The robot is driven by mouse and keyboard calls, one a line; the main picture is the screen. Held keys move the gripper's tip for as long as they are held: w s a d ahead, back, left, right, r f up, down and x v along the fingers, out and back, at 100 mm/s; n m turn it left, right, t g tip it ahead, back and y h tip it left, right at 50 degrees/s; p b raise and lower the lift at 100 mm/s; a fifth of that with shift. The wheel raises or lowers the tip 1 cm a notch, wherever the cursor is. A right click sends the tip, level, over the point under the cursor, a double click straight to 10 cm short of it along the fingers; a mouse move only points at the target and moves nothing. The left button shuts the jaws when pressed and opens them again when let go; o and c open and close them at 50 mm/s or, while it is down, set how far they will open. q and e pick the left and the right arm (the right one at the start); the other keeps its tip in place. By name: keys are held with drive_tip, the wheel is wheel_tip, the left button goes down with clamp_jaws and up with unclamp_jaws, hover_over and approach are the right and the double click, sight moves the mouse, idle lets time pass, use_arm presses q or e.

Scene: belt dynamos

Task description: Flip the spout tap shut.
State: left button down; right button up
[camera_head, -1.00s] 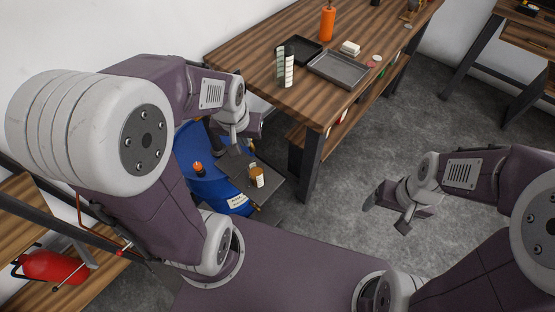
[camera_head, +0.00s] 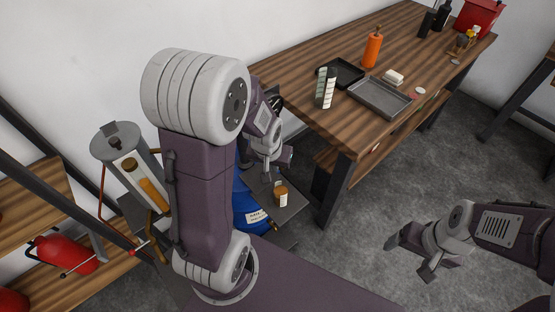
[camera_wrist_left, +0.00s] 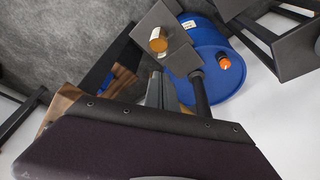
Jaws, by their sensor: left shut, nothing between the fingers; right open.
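I cannot make out a spout tap for certain in either view. A grey tank (camera_head: 112,141) with an amber sight glass (camera_head: 152,188) and copper pipes stands at the left, partly behind my left arm. A blue drum (camera_head: 250,212) is mostly hidden by that arm; its orange cap (camera_wrist_left: 225,62) shows in the left wrist view. An amber jar (camera_head: 281,196) stands on a dark plate (camera_head: 292,212) beside the drum. My left gripper (camera_head: 267,174) is shut and empty above the plate. My right gripper (camera_head: 411,257) is open and empty over the floor at the right.
A wooden bench (camera_head: 330,135) carries a grey tray (camera_head: 380,98), a black tray, an orange bottle (camera_head: 372,50) and striped cylinders (camera_head: 326,88). Grey floor is open between bench and right arm.

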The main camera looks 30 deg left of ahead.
use_arm(q)
drive_tip(key=w, duration=0.1)
drive_tip(key=w+f, duration=0.1)
drive_tip(key=w+p, duration=0.1)
drive_tip(key=w, duration=0.1)
drive_tip(key=shift+a+f, duration=0.2)
drive_tip(key=shift+a, duration=0.2)
